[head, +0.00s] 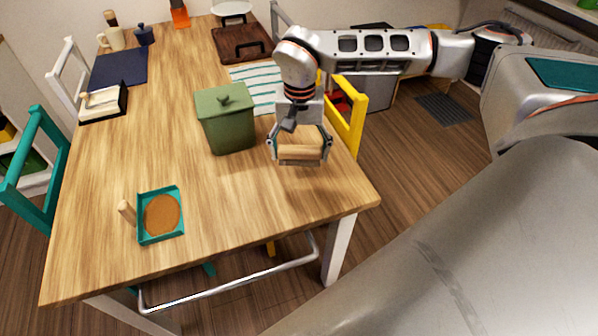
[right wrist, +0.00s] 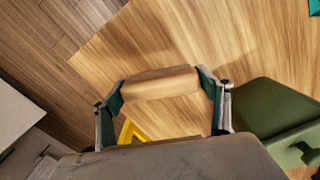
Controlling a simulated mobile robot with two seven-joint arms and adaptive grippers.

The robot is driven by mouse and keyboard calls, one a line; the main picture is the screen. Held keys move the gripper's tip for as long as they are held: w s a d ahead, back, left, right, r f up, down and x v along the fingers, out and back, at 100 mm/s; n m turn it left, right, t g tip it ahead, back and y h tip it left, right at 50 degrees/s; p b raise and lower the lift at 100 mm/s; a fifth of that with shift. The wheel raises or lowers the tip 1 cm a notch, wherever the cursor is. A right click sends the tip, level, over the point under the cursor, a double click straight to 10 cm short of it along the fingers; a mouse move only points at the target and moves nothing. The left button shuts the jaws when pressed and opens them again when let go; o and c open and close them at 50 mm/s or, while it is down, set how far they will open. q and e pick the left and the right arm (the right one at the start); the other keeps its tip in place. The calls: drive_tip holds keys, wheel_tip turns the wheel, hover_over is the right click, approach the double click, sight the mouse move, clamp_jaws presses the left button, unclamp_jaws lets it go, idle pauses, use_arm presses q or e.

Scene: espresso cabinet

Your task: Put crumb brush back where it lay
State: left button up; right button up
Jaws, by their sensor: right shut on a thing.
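The crumb brush appears as a light wooden block (head: 300,153) at the right side of the wooden table. My right gripper (head: 299,150) is shut on it, with one finger at each end. In the right wrist view the block (right wrist: 160,84) lies level between the two fingertips (right wrist: 160,86), over bare table top. No bristles show. I cannot tell whether the block touches the table or hangs just above it. My left gripper is not in view.
A green lidded canister (head: 228,120) stands close left of my right gripper. A striped cloth (head: 250,76) lies behind. A teal tray (head: 146,237) with a brown disc (head: 161,213) sits at the front left. A yellow chair (head: 352,115) borders the right edge. The front middle is clear.

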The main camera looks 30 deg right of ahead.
sight(299, 164)
wheel_tip(299, 164, down, 8)
drive_tip(key=shift+r+b, duration=0.25)
drive_tip(key=shift+b, duration=0.1)
drive_tip(key=o, duration=1)
drive_tip(key=shift+f, duration=0.1)
